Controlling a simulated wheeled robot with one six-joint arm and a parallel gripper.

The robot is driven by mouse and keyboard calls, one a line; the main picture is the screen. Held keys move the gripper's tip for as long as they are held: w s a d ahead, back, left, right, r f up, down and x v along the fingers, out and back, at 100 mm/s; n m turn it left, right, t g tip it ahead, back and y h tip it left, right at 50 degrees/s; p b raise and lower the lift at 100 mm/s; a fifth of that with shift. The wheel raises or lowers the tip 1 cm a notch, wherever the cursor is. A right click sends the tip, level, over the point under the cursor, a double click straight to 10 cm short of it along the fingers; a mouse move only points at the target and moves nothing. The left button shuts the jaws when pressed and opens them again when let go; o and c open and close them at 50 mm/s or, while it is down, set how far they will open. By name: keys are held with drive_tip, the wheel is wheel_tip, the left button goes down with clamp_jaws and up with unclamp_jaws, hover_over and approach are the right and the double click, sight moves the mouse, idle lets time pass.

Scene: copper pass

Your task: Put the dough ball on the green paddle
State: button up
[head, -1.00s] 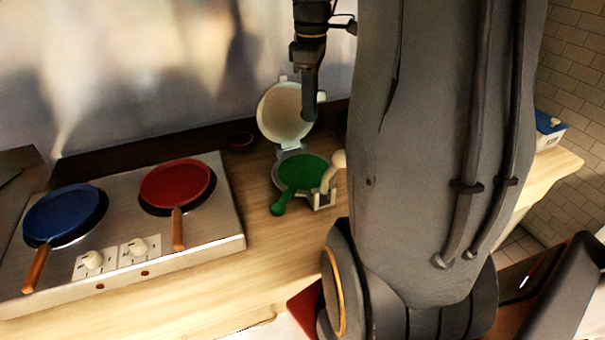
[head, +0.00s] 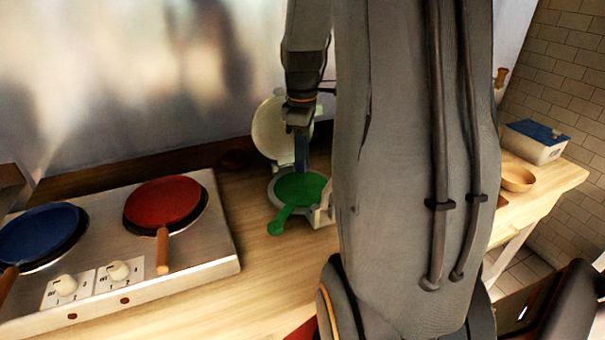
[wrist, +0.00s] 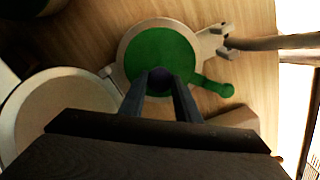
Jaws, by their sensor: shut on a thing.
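The green paddle (head: 300,188) lies on the lower plate of an open white press, its handle pointing toward the front left. It also shows in the wrist view (wrist: 150,42). My gripper (head: 301,168) is above the paddle, pointing down. In the wrist view my gripper (wrist: 160,76) is shut on the dough ball (wrist: 159,85), a dark purple ball between the fingertips, seen against the green disc. I cannot tell how far the ball is above the paddle. The ball does not show in the head view.
The press's raised lid (head: 268,130) stands behind the paddle, close to my gripper. A stove with a red pan (head: 163,202) and a blue pan (head: 38,236) is at left. A wooden bowl (head: 517,178) and a blue-lidded box (head: 537,142) are at right.

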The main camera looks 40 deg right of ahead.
drive_tip(key=shift+f+p, duration=0.55)
drive_tip(key=shift+f, duration=1.9)
drive_tip(key=shift+f, duration=0.15)
drive_tip(key=o, duration=1)
wheel_tip(320, 180, up, 12)
drive_tip(key=b, duration=0.3)
drive_tip(key=shift+r, duration=0.2)
